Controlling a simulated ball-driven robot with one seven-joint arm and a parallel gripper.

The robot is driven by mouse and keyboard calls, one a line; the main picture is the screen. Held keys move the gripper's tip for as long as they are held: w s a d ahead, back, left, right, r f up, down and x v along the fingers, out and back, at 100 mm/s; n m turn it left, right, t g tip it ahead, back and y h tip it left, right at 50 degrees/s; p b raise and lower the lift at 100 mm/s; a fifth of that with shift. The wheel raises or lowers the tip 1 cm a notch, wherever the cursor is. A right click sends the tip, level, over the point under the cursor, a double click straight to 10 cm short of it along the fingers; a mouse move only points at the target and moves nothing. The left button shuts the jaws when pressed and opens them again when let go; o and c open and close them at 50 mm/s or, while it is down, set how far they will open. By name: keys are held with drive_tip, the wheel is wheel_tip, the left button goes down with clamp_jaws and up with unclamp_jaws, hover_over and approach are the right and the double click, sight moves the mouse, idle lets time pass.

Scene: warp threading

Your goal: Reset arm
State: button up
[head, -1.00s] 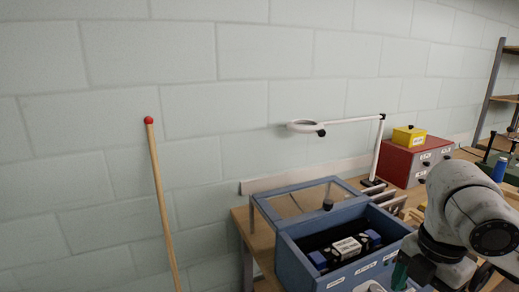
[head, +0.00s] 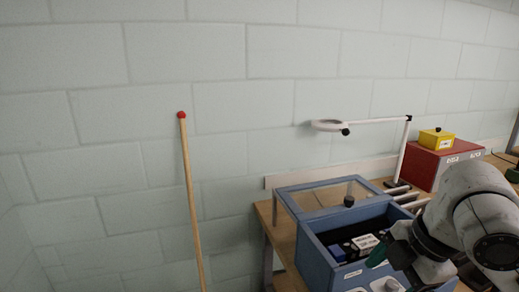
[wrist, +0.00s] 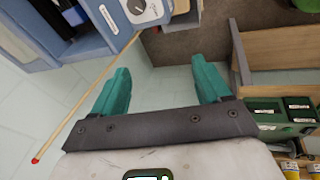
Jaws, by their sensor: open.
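My gripper (wrist: 160,85) shows in the wrist view with its two green fingers spread apart and nothing between them. In the head view my arm is at the lower right, and a green finger (head: 377,255) shows beside the open blue box (head: 325,262). The hand covers part of the box's right side. The blue box also shows at the top left of the wrist view (wrist: 93,42).
A wooden stick with a red tip (head: 190,190) stands left of the table (head: 264,212). A white lamp (head: 375,121) and a red box (head: 440,166) with a yellow box (head: 436,139) stand behind. Green bins (wrist: 268,117) show at right in the wrist view. The wall area at left is open.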

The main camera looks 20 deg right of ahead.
drive_tip(key=w+a+f+m+t+y, duration=0.1)
drive_tip(key=w+a+m+t+y, duration=0.3)
drive_tip(key=a, duration=0.4)
drive_tip(key=s+a+f+m, duration=0.1)
drive_tip(key=a+f+m, duration=0.15)
drive_tip(key=f, duration=0.25)
drive_tip(key=a+f+m, duration=0.1)
drive_tip(key=f+m, duration=0.3)
drive_tip(key=f, duration=0.1)
drive_tip(key=s+f+m+g+h, duration=0.3)
drive_tip(key=s+f+m, duration=0.1)
drive_tip(key=s+f, duration=0.6)
drive_tip(key=s+d+f+m+g+h, duration=0.1)
drive_tip(key=s+d+f, duration=0.2)
drive_tip(key=s, duration=0.4)
drive_tip(key=s+d+f+m+g+h, duration=0.2)
drive_tip(key=s+d+f, duration=0.2)
drive_tip(key=s+f, duration=0.2)
drive_tip(key=shift+s+f, duration=0.2)
drive_tip(key=shift+s, duration=0.35)
drive_tip(key=shift+c, duration=0.3)
